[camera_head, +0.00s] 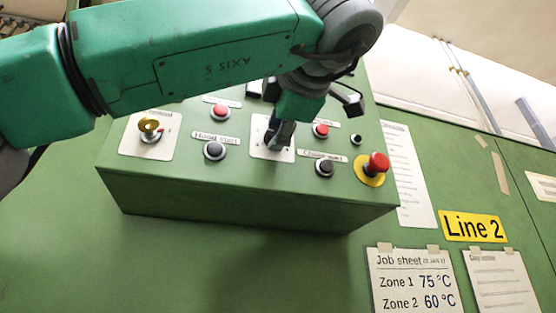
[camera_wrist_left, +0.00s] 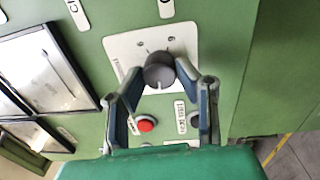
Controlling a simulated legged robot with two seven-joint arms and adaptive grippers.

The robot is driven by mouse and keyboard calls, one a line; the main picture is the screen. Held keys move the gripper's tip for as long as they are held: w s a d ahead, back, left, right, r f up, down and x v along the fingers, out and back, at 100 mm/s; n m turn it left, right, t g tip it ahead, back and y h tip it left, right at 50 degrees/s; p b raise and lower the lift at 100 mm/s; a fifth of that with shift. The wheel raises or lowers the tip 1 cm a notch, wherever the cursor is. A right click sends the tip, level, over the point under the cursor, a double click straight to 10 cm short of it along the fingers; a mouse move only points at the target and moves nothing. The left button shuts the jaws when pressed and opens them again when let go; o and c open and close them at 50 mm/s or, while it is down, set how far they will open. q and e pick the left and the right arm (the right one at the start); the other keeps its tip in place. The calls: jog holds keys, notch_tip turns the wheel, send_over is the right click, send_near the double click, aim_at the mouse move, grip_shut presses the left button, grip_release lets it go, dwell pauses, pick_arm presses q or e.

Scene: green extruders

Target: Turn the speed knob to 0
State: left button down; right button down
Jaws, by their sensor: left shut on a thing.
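The speed knob (camera_wrist_left: 158,68) is a round dark grey knob on a white plate with printed digits in the left wrist view. A light pointer mark on it faces the bottom of that picture, towards my gripper. My left gripper (camera_wrist_left: 160,76) has one finger on each side of the knob and is shut on it. In the head view the left gripper (camera_head: 279,134) reaches down to the white plate (camera_head: 262,153) in the middle of the green control box. There the gripper hides most of the knob. My right gripper is not in view.
The green control box (camera_head: 240,200) carries a yellow selector (camera_head: 150,127), a dark button (camera_head: 215,150) left of the plate, another (camera_head: 324,168) to its right, red buttons, and a red emergency stop (camera_head: 376,164). Glazed panels (camera_wrist_left: 45,70) stand left in the wrist view.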

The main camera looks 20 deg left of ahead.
pick_arm(q)
jog(key=shift+w+d+f+n+b, duration=0.15)
jog(key=shift+n+b, duration=0.45)
jog(key=shift+n, duration=1.35)
jog(key=shift+w+d+f+n+b, duration=0.1)
jog(key=shift+n+b, duration=0.45)
jog(key=shift+n, duration=1.4)
jog(key=shift+a, duration=0.1)
jog(key=c, duration=1.2)
grip_release()
jog(key=v, duration=0.7)
jog(key=d+v, duration=0.1)
jog(key=v, duration=0.3)
jog(key=shift+d, duration=0.15)
jog(key=shift+a, duration=0.2)
